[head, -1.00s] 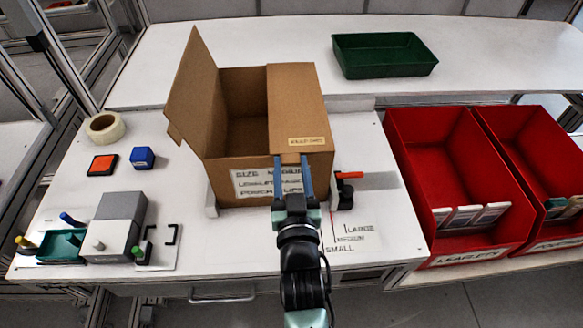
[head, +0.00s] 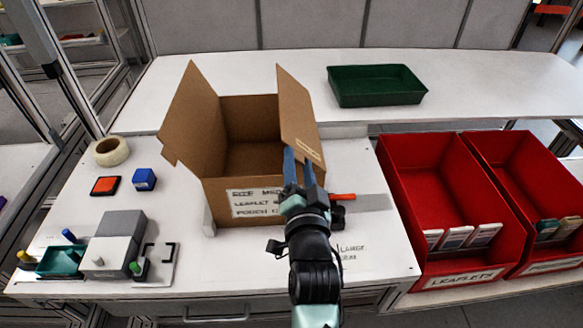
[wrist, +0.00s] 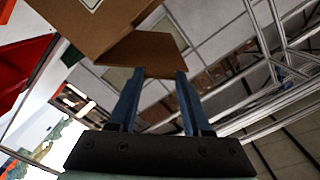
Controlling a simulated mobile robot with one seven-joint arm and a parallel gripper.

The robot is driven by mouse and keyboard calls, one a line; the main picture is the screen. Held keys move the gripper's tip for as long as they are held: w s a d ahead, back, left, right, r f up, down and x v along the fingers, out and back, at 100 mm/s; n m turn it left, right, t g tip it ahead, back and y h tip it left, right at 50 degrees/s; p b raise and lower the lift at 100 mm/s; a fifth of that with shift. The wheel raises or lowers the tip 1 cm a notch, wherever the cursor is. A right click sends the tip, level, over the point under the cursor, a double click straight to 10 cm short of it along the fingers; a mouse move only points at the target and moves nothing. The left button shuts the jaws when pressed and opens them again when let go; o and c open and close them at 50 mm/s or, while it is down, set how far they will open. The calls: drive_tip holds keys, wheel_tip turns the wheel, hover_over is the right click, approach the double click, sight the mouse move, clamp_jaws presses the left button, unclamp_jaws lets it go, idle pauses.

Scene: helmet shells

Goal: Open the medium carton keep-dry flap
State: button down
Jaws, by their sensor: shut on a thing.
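The brown medium carton (head: 218,193) stands on the white workbench with a printed label (head: 262,202) on its front. Its left flap (head: 193,115) is up and leans outward. Its right flap (head: 296,105), with a small label near its front edge, is raised steeply, leaving the top opening clear. My gripper (head: 299,158) is shut on this right flap near its front edge. In the wrist view the flap (wrist: 143,52) lies between the blue fingertips of my gripper (wrist: 150,78). My fingers hide part of the flap's lower front.
A red-handled tool (head: 342,197) lies just right of the carton. Red bins (head: 425,250) stand to the right. A green tray (head: 376,85) is on the rear bench. Tape (head: 110,151), a blue block (head: 144,179) and a grey block (head: 105,255) lie left.

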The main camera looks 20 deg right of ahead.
drive_tip(key=s+d+r+m+p, duration=0.2)
drive_tip(key=d+m, duration=0.6)
drive_tip(key=m, duration=0.3)
drive_tip(key=shift+s+d+m, duration=0.15)
drive_tip(key=shift+d+m, duration=0.1)
drive_tip(key=shift+m, duration=0.15)
idle(0.3)
drive_tip(key=shift+c, duration=1.6)
unclamp_jaws()
